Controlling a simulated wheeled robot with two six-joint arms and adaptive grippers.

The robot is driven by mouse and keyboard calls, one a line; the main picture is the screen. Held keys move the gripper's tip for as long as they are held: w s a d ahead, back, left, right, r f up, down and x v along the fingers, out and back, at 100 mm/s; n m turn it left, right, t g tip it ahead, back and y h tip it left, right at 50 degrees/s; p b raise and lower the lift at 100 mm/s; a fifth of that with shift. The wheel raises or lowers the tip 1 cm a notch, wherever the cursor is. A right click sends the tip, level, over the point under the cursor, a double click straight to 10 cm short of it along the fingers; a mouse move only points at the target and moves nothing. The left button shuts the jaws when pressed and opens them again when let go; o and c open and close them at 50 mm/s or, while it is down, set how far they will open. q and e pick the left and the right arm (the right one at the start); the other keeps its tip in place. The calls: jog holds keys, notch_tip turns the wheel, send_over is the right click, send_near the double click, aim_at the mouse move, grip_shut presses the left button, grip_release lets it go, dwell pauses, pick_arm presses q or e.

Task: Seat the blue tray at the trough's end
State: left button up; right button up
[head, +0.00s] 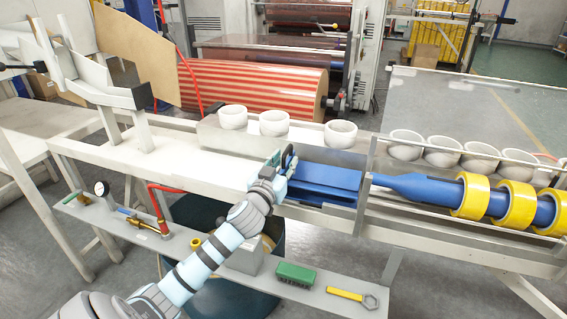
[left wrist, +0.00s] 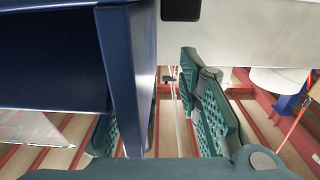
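The blue tray (head: 322,183) lies level on the table near the trough's left end, in the head view. The trough (head: 430,222) runs right and holds a blue pointed mandrel (head: 415,186) with yellow tape rolls (head: 515,212). The mandrel's tip points at the tray's right end, close to it. My left gripper (head: 284,163) is at the tray's left end. In the left wrist view, the tray's blue wall (left wrist: 127,75) reaches between the green-padded fingers (left wrist: 155,115); a gap shows between the wall and the right finger. The left finger is partly hidden. My right gripper is not in view.
White cups (head: 274,123) stand behind the tray, with more cups (head: 440,152) behind the trough. The table's white surface (head: 190,168) left of the tray is clear.

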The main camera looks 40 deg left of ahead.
pick_arm(q)
jog(key=v, duration=1.2)
